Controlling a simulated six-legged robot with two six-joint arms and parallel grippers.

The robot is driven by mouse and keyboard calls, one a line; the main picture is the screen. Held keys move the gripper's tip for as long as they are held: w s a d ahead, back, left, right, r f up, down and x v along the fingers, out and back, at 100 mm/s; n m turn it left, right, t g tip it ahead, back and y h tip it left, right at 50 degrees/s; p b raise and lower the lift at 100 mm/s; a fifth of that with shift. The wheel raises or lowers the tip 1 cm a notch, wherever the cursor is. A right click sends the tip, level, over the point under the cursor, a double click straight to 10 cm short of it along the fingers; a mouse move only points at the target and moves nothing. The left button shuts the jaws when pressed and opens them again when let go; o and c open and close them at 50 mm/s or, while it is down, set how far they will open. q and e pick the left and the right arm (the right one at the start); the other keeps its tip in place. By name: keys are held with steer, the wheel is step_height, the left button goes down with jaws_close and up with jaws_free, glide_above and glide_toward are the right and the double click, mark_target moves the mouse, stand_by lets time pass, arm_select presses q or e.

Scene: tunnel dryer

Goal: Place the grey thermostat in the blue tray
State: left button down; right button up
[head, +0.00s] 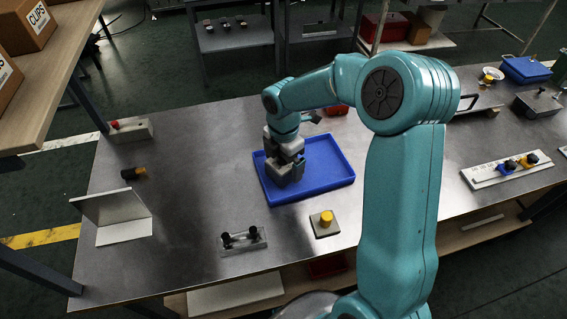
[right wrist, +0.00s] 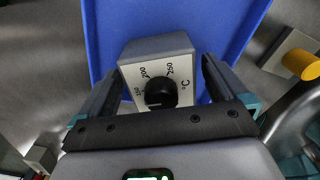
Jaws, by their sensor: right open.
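The grey thermostat (right wrist: 158,47) is a box with a black round dial and printed temperature numbers. In the right wrist view it stands over the blue tray (right wrist: 210,18), between the fingers of my right gripper (right wrist: 163,82). The fingers are open, one on each side, with a small gap showing at the right. In the head view the blue tray (head: 328,168) lies flat on the metal bench, and my right gripper (head: 285,163) points down into its left part. The gripper partly hides the thermostat there. My left gripper is out of view.
A yellow button on a pale plate (head: 325,222) sits just in front of the tray. A clear block with black knobs (head: 242,240), a white angled panel (head: 120,215) and a red-button box (head: 130,130) stand leftward. The bench left of the tray is mostly clear.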

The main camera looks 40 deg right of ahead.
step_height(320, 180, up, 10)
steer(key=shift+r, duration=0.15)
steer(key=shift+s+r, duration=0.1)
steer(key=shift+r, duration=0.3)
steer(key=shift+s+f, duration=0.1)
stand_by(0.3)
